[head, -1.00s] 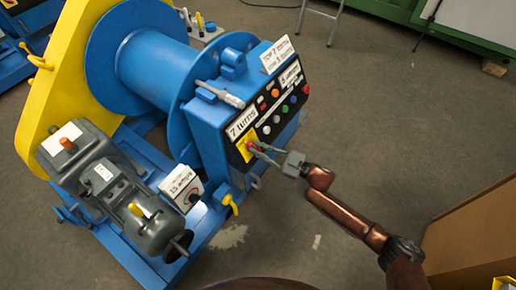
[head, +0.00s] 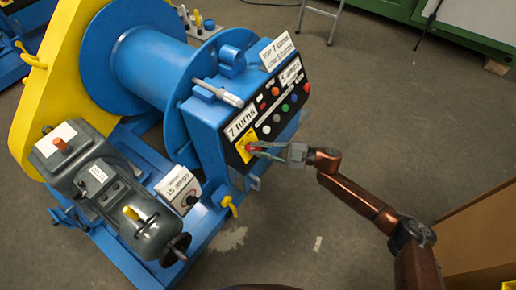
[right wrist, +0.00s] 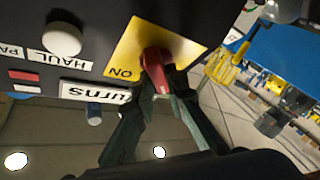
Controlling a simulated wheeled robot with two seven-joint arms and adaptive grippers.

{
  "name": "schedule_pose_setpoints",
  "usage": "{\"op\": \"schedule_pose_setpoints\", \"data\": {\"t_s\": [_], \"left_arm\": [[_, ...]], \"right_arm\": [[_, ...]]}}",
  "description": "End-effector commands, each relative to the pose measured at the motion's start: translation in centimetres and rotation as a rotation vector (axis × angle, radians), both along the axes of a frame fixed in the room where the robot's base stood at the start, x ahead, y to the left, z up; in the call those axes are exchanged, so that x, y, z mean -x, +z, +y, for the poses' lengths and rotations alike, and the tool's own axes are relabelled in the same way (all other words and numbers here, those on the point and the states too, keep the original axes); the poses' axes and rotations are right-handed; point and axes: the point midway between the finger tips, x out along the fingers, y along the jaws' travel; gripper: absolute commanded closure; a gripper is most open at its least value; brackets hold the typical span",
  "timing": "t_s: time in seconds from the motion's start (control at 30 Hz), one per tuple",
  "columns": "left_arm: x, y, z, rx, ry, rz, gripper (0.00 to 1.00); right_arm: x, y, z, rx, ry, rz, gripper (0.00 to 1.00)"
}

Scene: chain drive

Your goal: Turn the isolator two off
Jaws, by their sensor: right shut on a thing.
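A red rotary handle (head: 252,148) sits on a yellow plate (head: 242,152) at the lower left of the black control panel. In the right wrist view the red handle (right wrist: 156,70) stands out from the yellow plate (right wrist: 130,48), where the word ON reads upside down. No number for this isolator can be read. My right gripper (head: 258,148) reaches in from the right. In the right wrist view its dark fingers (right wrist: 160,84) are shut on the red handle, one on each side, partly hiding it. My left gripper is not in view.
The black panel (head: 284,101) carries several coloured buttons above the handle. A white box (head: 176,185) with a black knob stands lower left, near a yellow lever (head: 229,204). A blue winch drum (head: 150,68) is behind. A cardboard box (head: 485,235) is at right; the floor between is clear.

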Motion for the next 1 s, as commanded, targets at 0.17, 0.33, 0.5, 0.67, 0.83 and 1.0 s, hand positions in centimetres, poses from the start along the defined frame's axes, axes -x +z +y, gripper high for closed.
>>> {"op": "schedule_pose_setpoints", "data": {"t_s": [0.17, 0.33, 0.5, 0.67, 0.83, 1.0], "left_arm": [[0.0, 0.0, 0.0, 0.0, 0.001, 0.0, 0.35], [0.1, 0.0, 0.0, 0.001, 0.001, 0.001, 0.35], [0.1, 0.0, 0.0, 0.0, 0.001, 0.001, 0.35], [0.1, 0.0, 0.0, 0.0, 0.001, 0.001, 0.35], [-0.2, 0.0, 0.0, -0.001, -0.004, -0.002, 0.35], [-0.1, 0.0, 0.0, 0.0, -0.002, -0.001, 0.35]], "right_arm": [[0.0, -0.1, 0.0, 0.003, 0.0, -0.003, 1.0], [0.0, -0.1, 0.0, 0.003, -0.001, -0.002, 0.83], [0.0, 0.0, 0.0, 0.001, -0.001, -0.001, 0.71], [0.0, 0.0, 0.0, 0.001, -0.001, -0.001, 0.7], [0.0, 0.0, -0.2, 0.0, -0.001, -0.001, 0.7], [0.4, -0.1, -2.1, 0.002, -0.003, 0.0, 0.7]]}}
